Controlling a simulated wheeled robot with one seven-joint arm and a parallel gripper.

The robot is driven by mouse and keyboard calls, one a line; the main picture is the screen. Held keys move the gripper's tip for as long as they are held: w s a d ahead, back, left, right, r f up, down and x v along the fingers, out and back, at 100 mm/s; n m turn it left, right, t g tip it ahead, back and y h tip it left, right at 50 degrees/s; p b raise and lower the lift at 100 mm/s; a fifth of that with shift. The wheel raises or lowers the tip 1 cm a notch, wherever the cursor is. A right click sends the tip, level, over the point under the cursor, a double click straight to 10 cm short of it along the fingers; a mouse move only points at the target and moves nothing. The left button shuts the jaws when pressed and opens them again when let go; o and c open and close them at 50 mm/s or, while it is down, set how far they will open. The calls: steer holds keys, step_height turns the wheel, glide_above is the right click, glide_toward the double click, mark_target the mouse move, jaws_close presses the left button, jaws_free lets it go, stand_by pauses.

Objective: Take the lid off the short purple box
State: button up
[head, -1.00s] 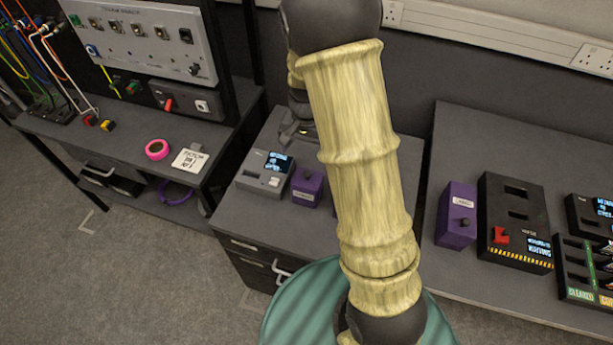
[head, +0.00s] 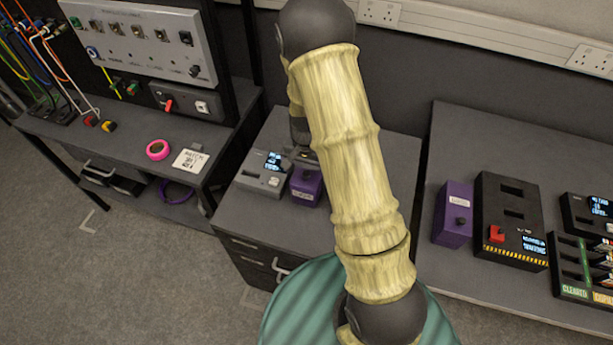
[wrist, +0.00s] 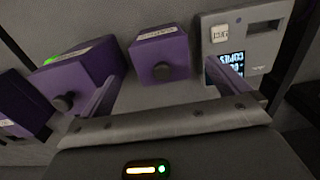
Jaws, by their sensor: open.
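A small purple box (head: 306,187) with a pale label and a dark knob sits on the middle bench, just right of a grey device. It looks like the short one. In the wrist view this box (wrist: 160,57) lies ahead between my fingers, its lid knob facing me. My gripper (wrist: 167,72) is open and empty, with one finger to each side and apart from the box. In the head view my gripper (head: 302,155) is just above and behind the box, partly hidden by my arm. A larger purple box (wrist: 78,75) with a knob stands left of it in the wrist view.
The grey device (head: 263,175) with a lit screen is close beside the small box. Another purple box (head: 453,215) and a black unit with a red knob (head: 512,220) stand on the right bench. Pink tape (head: 158,150) lies on the left bench.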

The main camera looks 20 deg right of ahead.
mark_target(306, 174)
steer(key=shift+f, duration=1.5)
steer(key=shift+w, duration=0.1)
steer(key=shift+c, duration=0.4)
steer(key=c, duration=1)
